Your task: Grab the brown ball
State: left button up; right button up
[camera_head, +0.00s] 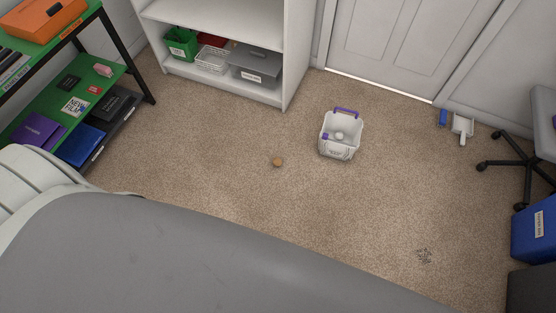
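A small brown ball (278,162) lies on the beige carpet near the middle of the head view. It is to the left of a white bucket and apart from it. Neither of my grippers shows in this view, and nothing touches the ball. A large grey surface fills the lower left of the picture; I cannot tell for sure what it is.
The white bucket (340,136) has a purple handle and small items inside. A white shelf (225,88) and a green-topped rack (50,105) stand at the back and left. A dustpan (462,127), an office chair (515,150) and a blue bin (535,232) are right. Carpet around the ball is clear.

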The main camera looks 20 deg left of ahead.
aim_at(277, 162)
jog(key=u, duration=0.25)
jog(key=i+l+u, duration=0.25)
jog(key=u, duration=0.25)
jog(key=i+l+u, duration=0.2)
jog(key=l+u, duration=0.25)
jog(key=i+l+u, duration=0.2)
jog(key=u, duration=0.3)
jog(key=l, duration=0.1)
